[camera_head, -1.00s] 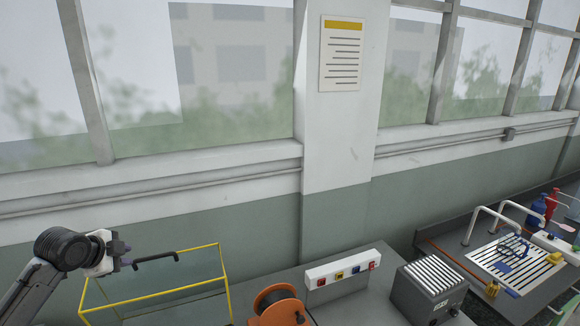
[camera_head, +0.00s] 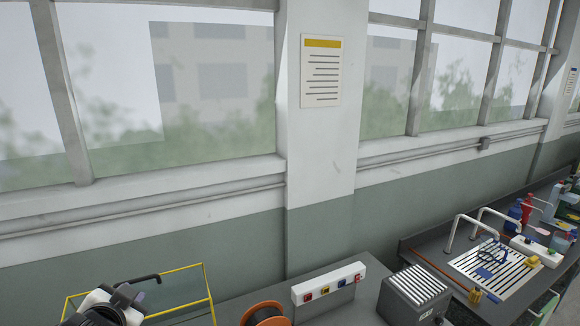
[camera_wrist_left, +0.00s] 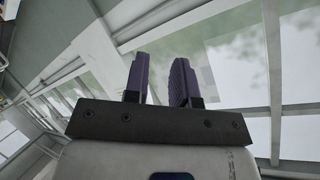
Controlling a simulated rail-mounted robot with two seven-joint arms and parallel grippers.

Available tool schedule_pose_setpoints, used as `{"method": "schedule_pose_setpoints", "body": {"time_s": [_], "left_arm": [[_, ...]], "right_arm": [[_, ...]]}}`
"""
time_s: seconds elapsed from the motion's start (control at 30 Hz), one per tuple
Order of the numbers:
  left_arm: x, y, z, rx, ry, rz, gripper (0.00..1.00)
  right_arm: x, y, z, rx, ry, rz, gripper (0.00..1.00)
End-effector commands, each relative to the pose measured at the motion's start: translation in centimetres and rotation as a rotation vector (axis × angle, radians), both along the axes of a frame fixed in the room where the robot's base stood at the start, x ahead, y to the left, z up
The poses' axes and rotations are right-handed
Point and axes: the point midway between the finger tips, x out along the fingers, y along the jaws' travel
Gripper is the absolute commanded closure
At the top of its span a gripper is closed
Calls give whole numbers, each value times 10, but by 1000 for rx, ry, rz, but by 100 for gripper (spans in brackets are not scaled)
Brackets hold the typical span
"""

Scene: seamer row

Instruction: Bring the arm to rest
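My left gripper (camera_wrist_left: 160,68) shows in the left wrist view with its two purple fingers apart and nothing between them. Behind the fingers are the window panes and frames. My right arm and gripper are not in view.
A bench along the wall holds an orange reel (camera_head: 264,314), a white button box (camera_head: 329,285) and a grey slatted-top box (camera_head: 414,295). Further right stand a slotted plate (camera_head: 507,274), bent white pipes and bottles. A notice (camera_head: 321,71) hangs on the pillar.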

Motion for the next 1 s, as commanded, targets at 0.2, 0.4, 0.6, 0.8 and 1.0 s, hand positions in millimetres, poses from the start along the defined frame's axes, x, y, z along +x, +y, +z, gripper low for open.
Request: {"method": "schedule_pose_setpoints", "body": {"time_s": [0.2,0.4,0.6,0.8,1.0], "left_arm": [[-66,-58,-58,-114,56,-41,76],[-139,-91,-119,-261,204,-39,76],[-217,-113,-184,-392,435,10,76],[-289,-127,-227,-460,633,64,76],[-332,-130,-245,-470,740,91,76]], "right_arm": [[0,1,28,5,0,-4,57],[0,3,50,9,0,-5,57],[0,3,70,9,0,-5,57],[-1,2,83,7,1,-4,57],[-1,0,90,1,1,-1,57]]}}
